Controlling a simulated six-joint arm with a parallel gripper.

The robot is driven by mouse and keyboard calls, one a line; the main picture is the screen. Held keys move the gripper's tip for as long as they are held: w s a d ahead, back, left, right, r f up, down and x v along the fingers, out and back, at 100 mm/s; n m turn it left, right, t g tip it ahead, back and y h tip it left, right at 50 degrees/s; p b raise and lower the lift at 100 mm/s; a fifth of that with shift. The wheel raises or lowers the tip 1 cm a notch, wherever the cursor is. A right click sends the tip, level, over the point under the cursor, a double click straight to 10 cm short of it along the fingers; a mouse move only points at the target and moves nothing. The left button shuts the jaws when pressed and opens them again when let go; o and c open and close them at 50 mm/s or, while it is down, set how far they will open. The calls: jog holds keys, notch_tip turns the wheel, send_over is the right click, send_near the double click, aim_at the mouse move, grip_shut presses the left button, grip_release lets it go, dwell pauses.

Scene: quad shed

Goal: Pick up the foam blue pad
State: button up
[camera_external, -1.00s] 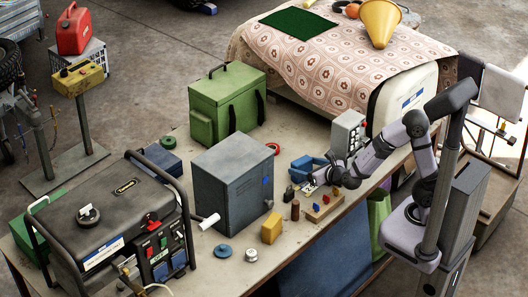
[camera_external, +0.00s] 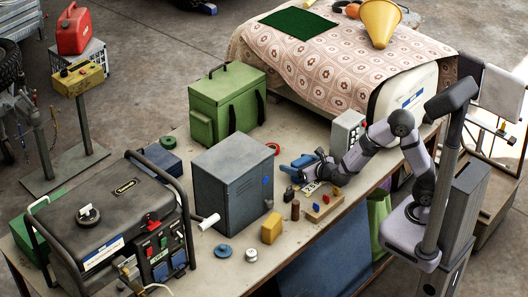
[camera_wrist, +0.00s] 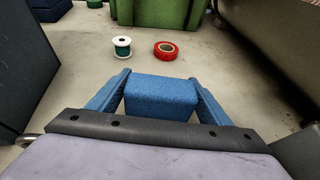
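The foam blue pad (camera_wrist: 160,96) is a soft-looking blue block in the wrist view. It sits between the two blue fingers of my gripper (camera_wrist: 159,80), and the fingertips appear to press on its left and right sides. In the external view my gripper (camera_external: 304,162) is at the right part of the bench, behind the small wooden board. The pad is hard to tell from the blue fingers there. I cannot tell whether the pad is clear of the bench top.
A red tape roll (camera_wrist: 166,49) and a spool (camera_wrist: 122,46) lie beyond the pad. A green case (camera_external: 227,105) stands farther back. A grey cabinet (camera_external: 236,172) is left of my gripper, and a grey control box (camera_external: 347,132) is behind right. Bare bench lies between.

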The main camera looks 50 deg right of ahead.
jog(key=c, duration=0.7)
jog(key=shift+r, duration=0.1)
notch_tip(320, 180, up, 28)
jog(key=p, duration=0.7)
jog(key=shift+p, duration=0.3)
